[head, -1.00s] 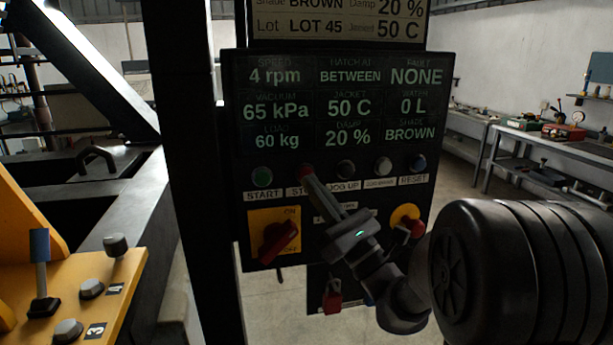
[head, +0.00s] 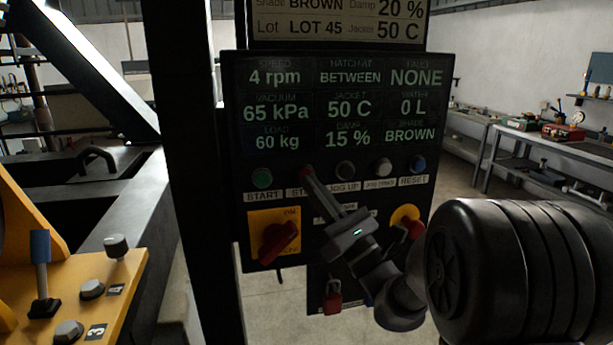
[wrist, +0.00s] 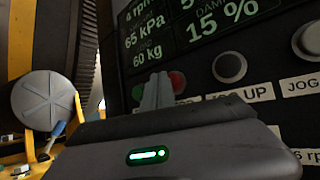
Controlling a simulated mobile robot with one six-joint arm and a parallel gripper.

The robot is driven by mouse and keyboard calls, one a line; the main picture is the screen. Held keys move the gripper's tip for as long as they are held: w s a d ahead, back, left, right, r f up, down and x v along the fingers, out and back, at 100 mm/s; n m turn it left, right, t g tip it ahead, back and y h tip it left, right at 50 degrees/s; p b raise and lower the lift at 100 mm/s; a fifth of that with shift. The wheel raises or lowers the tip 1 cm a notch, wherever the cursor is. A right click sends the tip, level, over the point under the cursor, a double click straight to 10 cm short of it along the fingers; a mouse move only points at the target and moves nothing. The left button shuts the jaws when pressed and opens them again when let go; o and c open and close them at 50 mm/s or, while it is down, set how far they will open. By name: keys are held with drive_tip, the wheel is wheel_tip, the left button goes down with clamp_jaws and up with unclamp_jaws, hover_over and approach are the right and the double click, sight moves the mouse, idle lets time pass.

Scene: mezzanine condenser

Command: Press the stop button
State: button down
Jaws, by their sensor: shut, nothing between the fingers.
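The red stop button (wrist: 177,82) shows in the wrist view, partly behind my fingers. In the head view the stop button (head: 305,171) is nearly covered by my gripper (head: 310,178), and its label is partly hidden. My gripper also shows in the wrist view (wrist: 158,76). It is shut and empty, its tips at or close to the stop button; I cannot tell whether they touch it. The display panel (head: 340,150) reads 4 rpm, 65 kPa, damp 15 % and fault none.
A green start button (head: 262,178) is to the left; a black jog button (head: 345,170), a white button (head: 383,166) and a blue reset button (head: 418,164) are to the right. Below are a red rotary switch (head: 279,241) and a red padlock (head: 333,297). A yellow console (head: 105,285) stands at left.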

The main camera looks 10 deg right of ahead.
drive_tip(key=shift+w, duration=0.5)
idle(0.7)
drive_tip(key=shift+s, duration=0.9)
drive_tip(key=shift+f+b, duration=0.1)
drive_tip(key=shift+b, duration=0.2)
drive_tip(key=s+b, duration=0.1)
drive_tip(key=s, duration=0.4)
drive_tip(key=shift+b, duration=0.35)
